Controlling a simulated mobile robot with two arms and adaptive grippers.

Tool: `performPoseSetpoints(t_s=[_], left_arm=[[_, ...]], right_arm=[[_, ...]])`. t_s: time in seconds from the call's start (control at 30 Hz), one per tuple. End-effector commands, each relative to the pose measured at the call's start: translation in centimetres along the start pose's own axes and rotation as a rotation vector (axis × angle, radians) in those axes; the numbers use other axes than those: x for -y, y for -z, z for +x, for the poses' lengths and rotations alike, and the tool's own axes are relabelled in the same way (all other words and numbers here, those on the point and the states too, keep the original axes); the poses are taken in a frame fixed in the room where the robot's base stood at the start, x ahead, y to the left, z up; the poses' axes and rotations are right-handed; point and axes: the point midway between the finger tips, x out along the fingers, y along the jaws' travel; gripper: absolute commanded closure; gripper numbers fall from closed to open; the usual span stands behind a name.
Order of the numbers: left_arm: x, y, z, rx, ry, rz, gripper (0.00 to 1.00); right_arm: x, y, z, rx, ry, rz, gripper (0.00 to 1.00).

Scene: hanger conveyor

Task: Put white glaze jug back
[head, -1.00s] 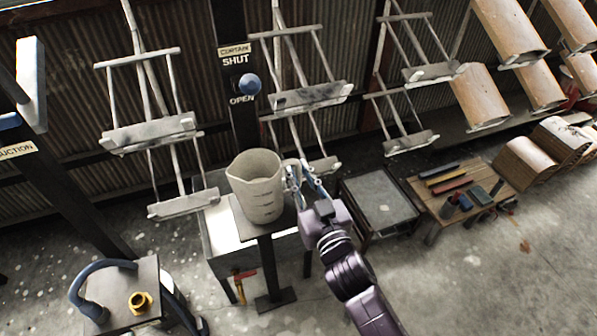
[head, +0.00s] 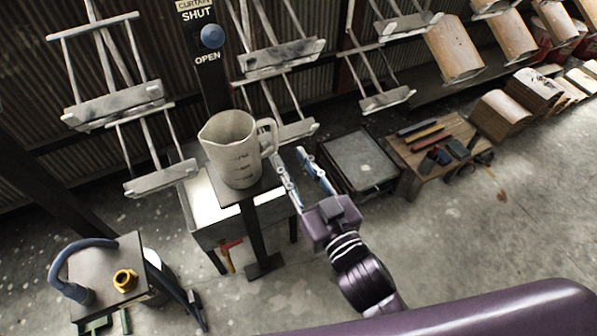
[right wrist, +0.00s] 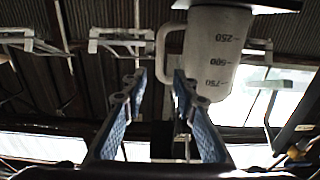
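The white glaze jug (head: 226,150) stands upright on a small dark pedestal stand (head: 251,196), its handle facing right. It has dark level marks on its side. My right gripper (head: 288,155) is open and empty, to the lower right of the handle and apart from it. In the right wrist view the jug (right wrist: 212,55) appears upside down beyond the two spread blue fingers (right wrist: 158,74), with nothing between them. My left gripper is not in view.
Hanging racks with grey shelves (head: 281,57) are behind the jug. A grey-topped table (head: 358,160) and a wooden bench with tools (head: 435,150) are to the right. A side table (head: 100,268) with a yellow fitting is at lower left.

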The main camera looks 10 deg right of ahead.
Motion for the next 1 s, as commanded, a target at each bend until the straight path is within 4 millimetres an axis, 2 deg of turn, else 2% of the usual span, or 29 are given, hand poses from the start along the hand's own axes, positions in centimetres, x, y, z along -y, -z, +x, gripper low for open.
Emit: performPoseSetpoints(t_s=[0.2,0.47,0.57,0.67,0.73,0.87,0.9,0.97,1.0], left_arm=[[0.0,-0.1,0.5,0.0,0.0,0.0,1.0],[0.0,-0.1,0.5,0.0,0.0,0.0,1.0],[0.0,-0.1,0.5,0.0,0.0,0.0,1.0],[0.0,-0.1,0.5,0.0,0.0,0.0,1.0],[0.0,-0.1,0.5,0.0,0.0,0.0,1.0],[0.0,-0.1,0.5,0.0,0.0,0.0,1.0],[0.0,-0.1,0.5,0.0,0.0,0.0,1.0],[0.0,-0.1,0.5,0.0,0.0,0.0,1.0],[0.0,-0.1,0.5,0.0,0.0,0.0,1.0]], right_arm=[[0.0,-0.1,-1.8,0.0,-0.001,-0.002,0.73],[0.0,0.1,-2.0,-0.001,-0.001,-0.002,0.73],[-0.1,-1.0,-1.9,0.018,-0.001,-0.005,0.73],[-0.2,-5.1,-1.5,0.088,-0.001,-0.013,0.73],[-0.4,-9.9,-1.4,0.171,-0.001,-0.024,0.73],[-1.4,-21.4,-2.6,0.373,-0.006,-0.04,0.73],[-1.8,-24.9,-3.5,0.439,-0.009,-0.045,0.73],[-2.5,-30.2,-5.3,0.538,-0.014,-0.047,0.73],[-2.9,-33.5,-6.7,0.603,-0.018,-0.047,0.73]])
